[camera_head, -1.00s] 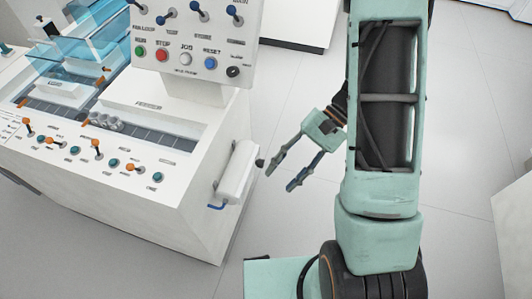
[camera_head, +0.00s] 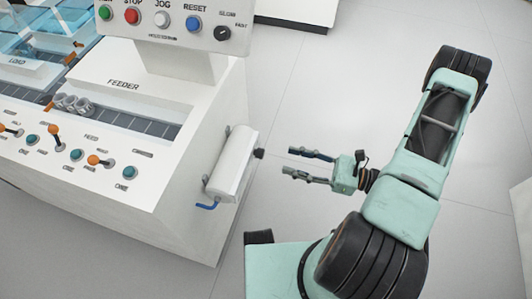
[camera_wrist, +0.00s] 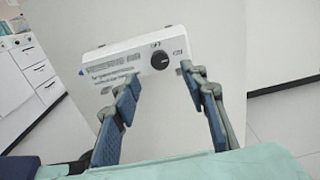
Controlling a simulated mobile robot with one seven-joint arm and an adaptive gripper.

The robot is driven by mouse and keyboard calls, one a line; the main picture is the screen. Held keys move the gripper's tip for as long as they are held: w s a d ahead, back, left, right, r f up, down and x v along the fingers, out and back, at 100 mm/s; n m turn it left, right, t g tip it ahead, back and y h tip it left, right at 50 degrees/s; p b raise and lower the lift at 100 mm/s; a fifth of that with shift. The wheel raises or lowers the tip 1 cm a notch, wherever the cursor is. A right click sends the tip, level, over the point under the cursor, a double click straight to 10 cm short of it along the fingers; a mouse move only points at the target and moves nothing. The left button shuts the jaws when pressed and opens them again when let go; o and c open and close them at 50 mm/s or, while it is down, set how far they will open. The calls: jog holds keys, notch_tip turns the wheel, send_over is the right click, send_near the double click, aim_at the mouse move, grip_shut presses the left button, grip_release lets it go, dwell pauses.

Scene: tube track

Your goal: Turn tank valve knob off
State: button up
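The tank (camera_head: 233,163) is a white box on the right side of the machine. Its black valve knob (camera_head: 259,153) sticks out from the face toward my gripper (camera_head: 310,166). In the wrist view the tank (camera_wrist: 130,75) lies ahead, with the round black knob (camera_wrist: 159,61) on its face, slightly beyond and between the fingertips. My gripper (camera_wrist: 158,82) is open and empty, its two fingers spread apart. The fingers point at the knob with a gap between them and it.
The white machine (camera_head: 130,185) fills the left, with levers and buttons on its top and a control panel (camera_head: 175,22) above. A blue hooked pipe (camera_head: 207,205) is below the tank. The grey floor (camera_head: 310,105) around my gripper is clear.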

aim_at(260, 153)
jog(key=b+x, duration=0.1)
jog(key=x, duration=0.7)
jog(key=shift+a, duration=0.35)
jog(key=shift+w, duration=0.1)
grip_shut()
